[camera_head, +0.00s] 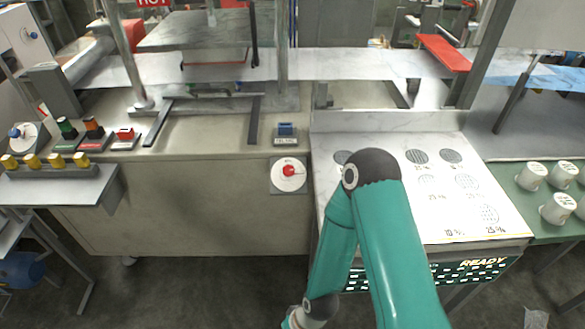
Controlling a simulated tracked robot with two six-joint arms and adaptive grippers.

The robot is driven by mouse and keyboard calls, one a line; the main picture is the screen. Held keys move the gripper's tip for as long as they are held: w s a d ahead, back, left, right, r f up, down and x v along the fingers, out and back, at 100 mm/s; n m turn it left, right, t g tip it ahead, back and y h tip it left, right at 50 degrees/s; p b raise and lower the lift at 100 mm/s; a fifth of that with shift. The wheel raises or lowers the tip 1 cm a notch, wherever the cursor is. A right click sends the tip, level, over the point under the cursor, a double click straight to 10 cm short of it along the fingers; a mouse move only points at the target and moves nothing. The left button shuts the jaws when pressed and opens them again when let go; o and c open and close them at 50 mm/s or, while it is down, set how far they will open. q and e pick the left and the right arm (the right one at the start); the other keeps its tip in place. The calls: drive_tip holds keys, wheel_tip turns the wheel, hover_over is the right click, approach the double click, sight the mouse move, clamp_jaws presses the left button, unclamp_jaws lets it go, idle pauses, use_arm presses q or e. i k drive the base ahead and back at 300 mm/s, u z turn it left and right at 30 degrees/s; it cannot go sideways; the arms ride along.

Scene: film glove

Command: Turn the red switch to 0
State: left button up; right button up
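The red switch (289,171) is a small red knob on a round white dial. The dial sits on a grey square plate on the front of the beige cabinet (200,205), near the middle of the view. The knob appears turned toward the right, but the dial marks are too small to read. A teal arm of mine rises from the bottom right of the switch, bends at a dark elbow and runs back down. Its lower end leaves the bottom of the view, well below the switch. Neither gripper shows, and nothing touches the switch.
A white slanted panel (480,215) with round grids and a READY display stands right of the switch, partly behind my arm. White cups (558,208) stand at far right. Coloured buttons (125,134) and yellow knobs (56,160) are at left. Space before the switch is clear.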

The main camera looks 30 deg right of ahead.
sight(289, 171)
drive_tip(key=z, duration=0.05)
drive_tip(key=i, duration=0.9)
drive_tip(key=u, duration=0.1)
